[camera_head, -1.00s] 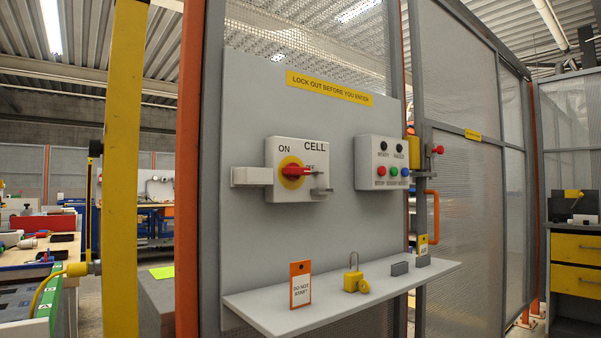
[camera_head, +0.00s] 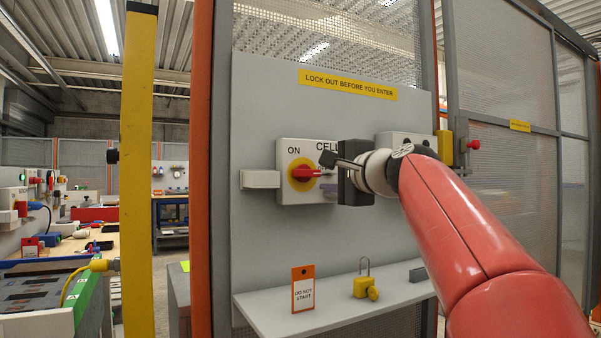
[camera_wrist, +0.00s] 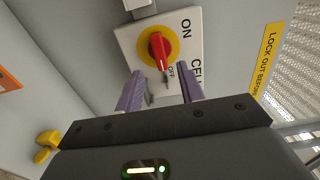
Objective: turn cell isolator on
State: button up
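The cell isolator (camera_head: 294,172) is a pale box on the grey panel, with a yellow disc and a red handle (camera_head: 306,172). ON is printed at its upper left. The handle lies horizontal, pointing right; in the wrist view the handle (camera_wrist: 158,47) points to the OFF label. My gripper (camera_head: 328,173) is at the right side of the isolator and partly covers the box and its CELL lettering. In the wrist view my gripper (camera_wrist: 161,85) is open, its two purple fingers apart and empty, short of the handle. A small grey hasp lies between the fingers.
A shelf (camera_head: 325,306) below the panel holds a DO NOT START tag (camera_head: 303,289), a yellow padlock (camera_head: 365,284) and a grey block (camera_head: 417,274). A button box (camera_head: 410,139) is partly hidden behind my arm. A grey bracket (camera_head: 260,180) sits left of the isolator.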

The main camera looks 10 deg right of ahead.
aim_at(310, 174)
jog(key=p+x, duration=0.2)
jog(key=x, duration=0.5)
jog(key=shift+w+a, duration=0.1)
jog(key=shift+w, duration=0.05)
jog(key=shift+f, duration=0.1)
grip_shut()
